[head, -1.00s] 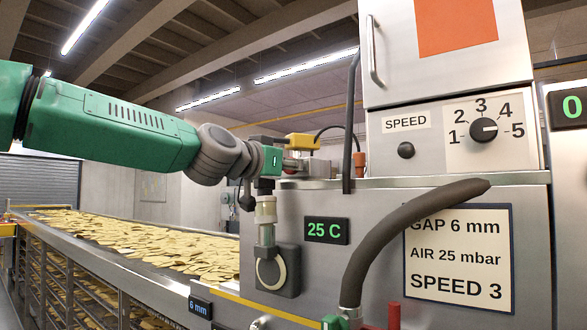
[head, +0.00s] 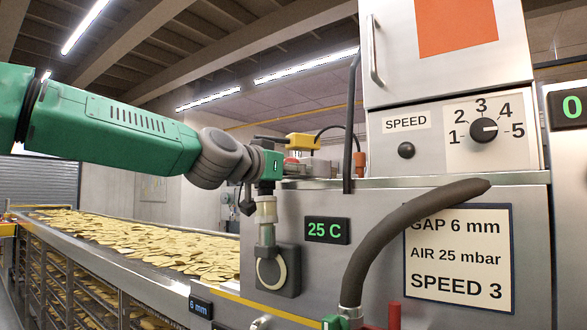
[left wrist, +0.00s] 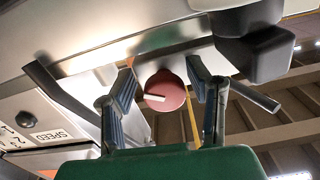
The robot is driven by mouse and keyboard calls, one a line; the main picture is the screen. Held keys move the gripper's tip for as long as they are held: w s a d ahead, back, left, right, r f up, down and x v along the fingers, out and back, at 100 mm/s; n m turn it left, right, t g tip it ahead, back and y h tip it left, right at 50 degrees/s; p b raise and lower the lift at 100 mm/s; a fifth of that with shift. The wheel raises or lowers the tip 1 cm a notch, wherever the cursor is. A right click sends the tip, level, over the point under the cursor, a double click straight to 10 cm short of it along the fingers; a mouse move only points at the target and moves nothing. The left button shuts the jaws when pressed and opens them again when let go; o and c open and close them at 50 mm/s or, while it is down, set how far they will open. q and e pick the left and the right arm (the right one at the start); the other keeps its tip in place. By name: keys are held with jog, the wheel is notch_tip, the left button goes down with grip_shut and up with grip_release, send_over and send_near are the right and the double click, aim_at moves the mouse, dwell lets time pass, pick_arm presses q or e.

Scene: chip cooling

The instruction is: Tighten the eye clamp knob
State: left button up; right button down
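The eye clamp knob (left wrist: 165,92) is a round red knob with a white mark in the left wrist view. My left gripper (left wrist: 164,84) is open, with one finger on each side of the knob. A narrow gap shows between each finger and the knob, and whether they touch at depth is unclear. In the head view my left gripper (head: 291,168) is by the machine's top ledge, just below a yellow sensor block (head: 302,141); the knob is largely hidden there.
The steel machine (head: 330,270) fills the right, with a speed dial (head: 483,130) and a thick grey hose (head: 385,245). A thin black cable (head: 350,120) runs up close by my left gripper. A conveyor with yellow chips (head: 150,235) lies left, below my arm.

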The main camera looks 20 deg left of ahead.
pick_arm(q)
jog(key=shift+s+a+r, duration=0.15)
jog(key=shift+a+r, duration=0.05)
jog(key=shift+r, duration=0.1)
jog(key=v, duration=0.7)
jog(key=shift+a+f, duration=0.15)
jog(key=shift+f, duration=0.1)
jog(key=shift+r, duration=0.1)
